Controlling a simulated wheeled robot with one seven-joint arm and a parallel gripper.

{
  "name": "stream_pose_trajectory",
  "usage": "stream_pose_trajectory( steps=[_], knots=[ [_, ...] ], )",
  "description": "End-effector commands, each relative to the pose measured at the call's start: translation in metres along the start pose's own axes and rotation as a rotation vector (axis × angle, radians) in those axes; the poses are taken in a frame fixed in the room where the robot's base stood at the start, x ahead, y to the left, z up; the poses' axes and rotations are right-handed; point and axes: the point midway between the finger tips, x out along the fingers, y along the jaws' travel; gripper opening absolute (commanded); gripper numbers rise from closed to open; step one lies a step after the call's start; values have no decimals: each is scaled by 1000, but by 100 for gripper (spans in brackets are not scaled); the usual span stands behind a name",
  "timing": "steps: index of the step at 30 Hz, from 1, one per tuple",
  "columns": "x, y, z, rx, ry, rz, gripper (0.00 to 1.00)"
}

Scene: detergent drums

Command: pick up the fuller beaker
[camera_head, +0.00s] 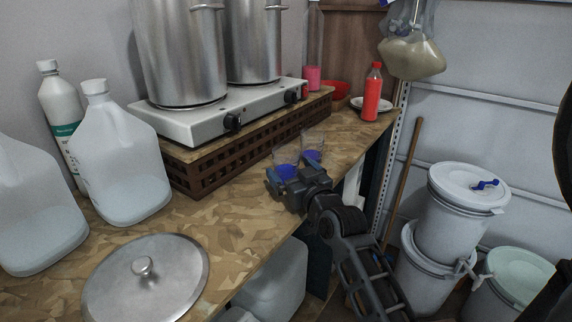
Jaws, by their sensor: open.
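Two clear beakers with blue liquid stand close together on the patterned worktop (225,232), in front of the hot plate. The left beaker (285,155) is partly hidden low down by my gripper (284,176). The right beaker (312,143) stands just behind and to the right, its lower part near my gripper's body. Which holds more liquid I cannot tell for sure. My gripper is open, low over the worktop, with its fingers at the left beaker's near side. Whether the fingers touch or surround it is unclear.
A hot plate (205,122) with two steel pots (180,50) sits on a brown slatted stand behind. Plastic jugs (120,165) stand left, and a metal lid (146,285) lies in front. A red bottle (372,93) stands far right. White drums (462,208) stand beyond the edge.

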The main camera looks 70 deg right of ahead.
Motion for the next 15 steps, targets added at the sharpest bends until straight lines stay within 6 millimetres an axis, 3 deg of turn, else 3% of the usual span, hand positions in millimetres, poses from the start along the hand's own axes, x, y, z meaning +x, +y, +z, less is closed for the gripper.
stream_pose_trajectory(
  steps=[3,11,15],
  knots=[
    [11,0,-1,0,0,1,99],
    [13,0,0,0,-1,0,99],
    [13,0,0,0,0,0,86]
  ],
)
